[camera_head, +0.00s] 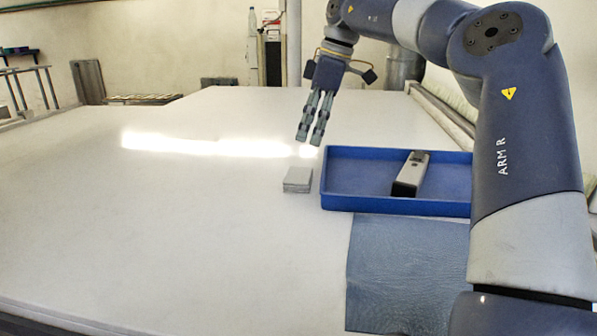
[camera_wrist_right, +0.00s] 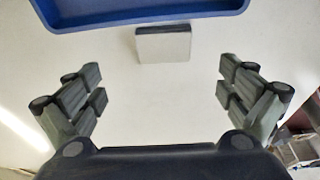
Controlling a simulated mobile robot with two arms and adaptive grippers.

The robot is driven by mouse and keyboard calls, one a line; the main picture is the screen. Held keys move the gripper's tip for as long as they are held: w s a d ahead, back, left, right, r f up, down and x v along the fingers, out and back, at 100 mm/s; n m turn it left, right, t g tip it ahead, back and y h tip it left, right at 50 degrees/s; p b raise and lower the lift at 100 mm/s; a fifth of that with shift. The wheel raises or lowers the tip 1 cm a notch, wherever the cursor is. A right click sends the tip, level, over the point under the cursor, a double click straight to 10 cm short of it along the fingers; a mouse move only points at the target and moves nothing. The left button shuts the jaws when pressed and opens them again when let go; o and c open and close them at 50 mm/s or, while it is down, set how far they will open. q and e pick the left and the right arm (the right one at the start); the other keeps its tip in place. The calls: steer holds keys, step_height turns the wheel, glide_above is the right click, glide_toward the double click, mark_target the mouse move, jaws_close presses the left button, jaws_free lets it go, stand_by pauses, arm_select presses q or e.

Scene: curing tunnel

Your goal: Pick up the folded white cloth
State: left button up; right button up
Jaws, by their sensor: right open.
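The folded white cloth (camera_head: 298,180) is a small, pale grey-white, layered block. It lies on the white table (camera_head: 200,230), just left of the blue tray (camera_head: 345,203). In the right wrist view the cloth (camera_wrist_right: 163,45) shows near the top middle, beside the tray's edge (camera_wrist_right: 140,17). My right gripper (camera_head: 310,140) is above the table, behind and slightly above the cloth in the head view. It is open and empty; its fingers stand wide apart in the right wrist view (camera_wrist_right: 163,88). My left gripper is not in view.
A grey and black handheld device (camera_head: 408,178) lies in the blue tray. A blue-grey mat (camera_head: 400,270) lies in front of the tray. The table left of the cloth is clear, with a bright glare band across it. A rail runs along the table's right side.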

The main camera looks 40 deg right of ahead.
mark_target(299, 175)
steer(key=f, duration=0.1)
steer(key=a+f, duration=0.1)
steer(key=f, duration=0.2)
steer(key=shift+a, duration=0.3)
steer(key=shift+w+d+f+p, duration=0.1)
steer(key=shift+w+f+p, duration=0.1)
steer(key=shift+f+p, duration=0.15)
steer(key=p+x, duration=0.2)
steer(key=x, duration=0.2)
steer(key=shift+w+f, duration=0.1)
steer(key=shift+f, duration=0.35)
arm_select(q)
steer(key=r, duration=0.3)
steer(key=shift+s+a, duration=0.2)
arm_select(e)
steer(key=c, duration=0.9)
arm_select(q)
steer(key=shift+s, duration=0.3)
arm_select(e)
steer(key=shift+c, duration=0.5)
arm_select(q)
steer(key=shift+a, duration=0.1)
